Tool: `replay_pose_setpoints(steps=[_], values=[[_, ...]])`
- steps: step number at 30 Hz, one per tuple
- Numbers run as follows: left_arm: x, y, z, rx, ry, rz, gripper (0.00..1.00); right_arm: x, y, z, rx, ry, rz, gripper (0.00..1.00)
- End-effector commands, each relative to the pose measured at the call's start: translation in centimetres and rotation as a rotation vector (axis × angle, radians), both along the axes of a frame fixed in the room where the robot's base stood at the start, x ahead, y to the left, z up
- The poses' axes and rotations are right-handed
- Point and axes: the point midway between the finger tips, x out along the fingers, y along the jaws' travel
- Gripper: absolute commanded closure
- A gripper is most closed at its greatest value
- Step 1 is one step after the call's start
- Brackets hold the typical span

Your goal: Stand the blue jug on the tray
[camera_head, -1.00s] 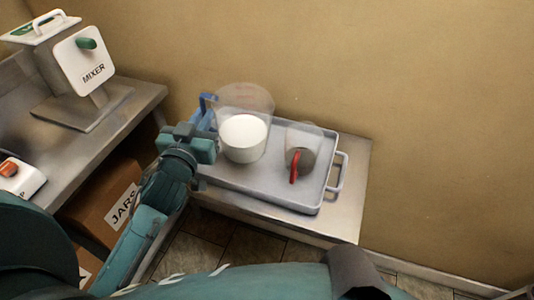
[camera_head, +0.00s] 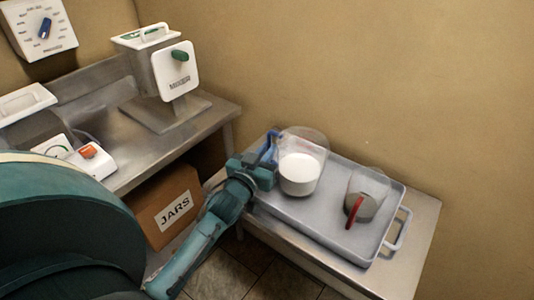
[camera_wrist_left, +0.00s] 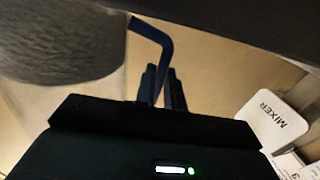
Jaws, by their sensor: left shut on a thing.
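The blue jug (camera_head: 302,170) is a clear vessel with white contents and a blue handle (camera_head: 271,147). It looks upright at the left end of the grey tray (camera_head: 330,236); whether its base touches the tray is hard to tell. My left gripper (camera_head: 263,168) is shut on the blue handle at the jug's left side. In the left wrist view the fingers (camera_wrist_left: 163,90) close around the blue handle (camera_wrist_left: 152,36), and the jug's body (camera_wrist_left: 62,45) fills the upper left. My right gripper is not in view.
A second clear jug with a red handle (camera_head: 354,212) stands on the tray's right half. The tray lies on a low metal table (camera_head: 421,232) against the wall. A mixer (camera_head: 165,70) stands on the counter at left, with a JARS box (camera_head: 165,205) below.

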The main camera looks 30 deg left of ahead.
Motion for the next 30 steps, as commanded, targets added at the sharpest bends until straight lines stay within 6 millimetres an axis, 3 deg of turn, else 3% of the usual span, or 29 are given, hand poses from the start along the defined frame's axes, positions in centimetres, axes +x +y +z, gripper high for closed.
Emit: replay_pose_setpoints(steps=[24,25,30], values=[[0.0,-0.1,-1.7,-0.003,0.005,-0.001,1.0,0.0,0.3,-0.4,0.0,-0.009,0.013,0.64],[-0.1,-0.1,-1.9,-0.001,0.011,0.0,0.87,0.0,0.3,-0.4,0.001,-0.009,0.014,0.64],[-0.2,-0.1,-2.1,-0.002,0.014,0.0,0.73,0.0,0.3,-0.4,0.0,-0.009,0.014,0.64]])
